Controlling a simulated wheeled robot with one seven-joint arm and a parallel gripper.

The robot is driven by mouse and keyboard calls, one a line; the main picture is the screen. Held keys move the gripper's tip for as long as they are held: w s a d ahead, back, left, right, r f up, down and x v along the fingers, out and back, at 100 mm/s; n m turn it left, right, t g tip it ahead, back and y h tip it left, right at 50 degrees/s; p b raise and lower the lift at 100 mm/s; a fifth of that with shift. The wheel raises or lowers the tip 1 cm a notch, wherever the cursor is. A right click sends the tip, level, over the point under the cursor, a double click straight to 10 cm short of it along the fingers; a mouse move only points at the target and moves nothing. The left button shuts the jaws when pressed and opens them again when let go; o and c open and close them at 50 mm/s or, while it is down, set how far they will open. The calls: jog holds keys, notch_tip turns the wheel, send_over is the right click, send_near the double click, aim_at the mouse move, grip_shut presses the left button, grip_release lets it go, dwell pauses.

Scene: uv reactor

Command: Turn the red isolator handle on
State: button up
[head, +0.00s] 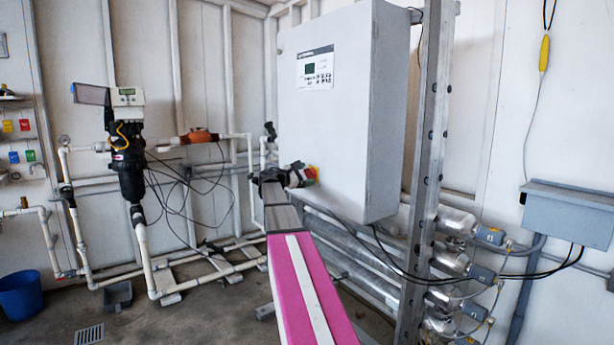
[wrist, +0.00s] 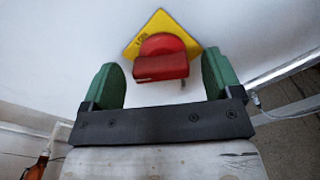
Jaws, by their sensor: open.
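The red isolator handle (wrist: 161,60) sits on a yellow diamond plate (wrist: 150,26) on the pale cabinet face in the wrist view. Its grip bar lies roughly level across the picture. My gripper (wrist: 164,76) is open, with one green finger on each side of the handle and a gap on both sides. In the head view my gripper (head: 298,176) is at the lower left of the cabinet, and the handle (head: 311,173) shows as a small red and yellow patch beside it. The head view is too small to show the handle's angle.
The white cabinet (head: 335,110) has a control panel (head: 316,68) above. A metal post (head: 428,170) and steel tubes with cables stand to the right. A black filter unit (head: 128,155) with white pipes stands left. A blue bucket (head: 20,294) is on the floor at far left.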

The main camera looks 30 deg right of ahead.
jog(key=shift+d, duration=0.55)
jog(key=c, duration=0.9)
jog(key=shift+c, duration=0.2)
